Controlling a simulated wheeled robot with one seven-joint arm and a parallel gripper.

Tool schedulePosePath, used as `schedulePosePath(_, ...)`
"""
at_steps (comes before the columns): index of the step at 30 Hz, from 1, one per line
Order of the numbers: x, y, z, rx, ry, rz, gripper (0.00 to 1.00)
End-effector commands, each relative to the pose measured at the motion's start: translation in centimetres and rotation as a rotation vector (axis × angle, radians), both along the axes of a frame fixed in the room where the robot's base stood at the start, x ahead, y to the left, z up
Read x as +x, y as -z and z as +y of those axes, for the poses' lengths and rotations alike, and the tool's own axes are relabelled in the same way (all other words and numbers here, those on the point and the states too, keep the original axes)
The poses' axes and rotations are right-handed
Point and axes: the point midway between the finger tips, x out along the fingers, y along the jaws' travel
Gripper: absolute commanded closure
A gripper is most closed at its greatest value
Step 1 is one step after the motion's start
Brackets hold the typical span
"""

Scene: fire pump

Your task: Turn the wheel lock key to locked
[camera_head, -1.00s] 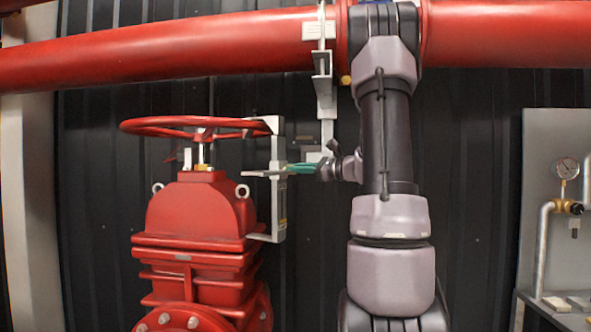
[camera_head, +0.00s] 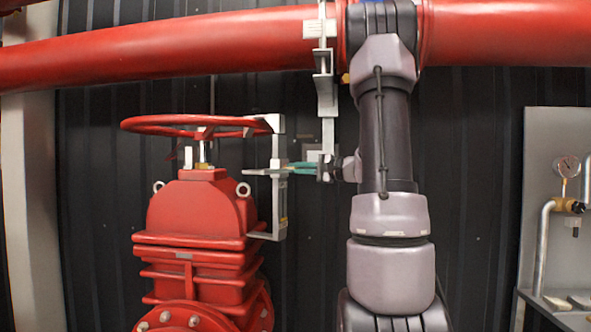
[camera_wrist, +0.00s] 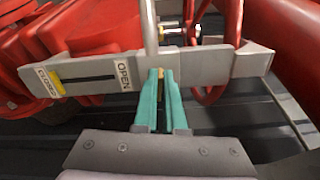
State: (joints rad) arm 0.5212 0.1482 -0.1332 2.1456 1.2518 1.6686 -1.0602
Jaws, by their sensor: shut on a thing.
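The red handwheel (camera_head: 200,122) sits on top of a red valve (camera_head: 200,215). A grey lock bracket (camera_head: 279,190) stands at the wheel's right side. In the wrist view, its plate (camera_wrist: 205,66) carries an OPEN label (camera_wrist: 123,74) and a CLOSED label (camera_wrist: 43,80) beside a yellow mark (camera_wrist: 57,88). My gripper's green fingers (camera_head: 303,167) reach the bracket from the right. In the wrist view, my gripper (camera_wrist: 160,78) is shut on a small brass-coloured piece at the plate, apparently the lock key (camera_wrist: 161,82). The fingers hide most of it, so its turn angle is unclear.
A large red pipe (camera_head: 180,53) crosses above, with a grey hanging bracket (camera_head: 325,75) close to my wrist. A panel with a pressure gauge (camera_head: 566,166) stands at the right. Dark corrugated wall (camera_head: 480,160) lies behind.

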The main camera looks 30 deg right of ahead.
Motion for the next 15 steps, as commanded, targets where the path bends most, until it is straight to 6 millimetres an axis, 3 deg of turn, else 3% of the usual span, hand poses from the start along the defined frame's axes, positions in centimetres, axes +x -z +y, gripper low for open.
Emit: schedulePosePath(15, -0.04, 0.28, -0.01, -0.147, 0.0, -0.112, 1.0)
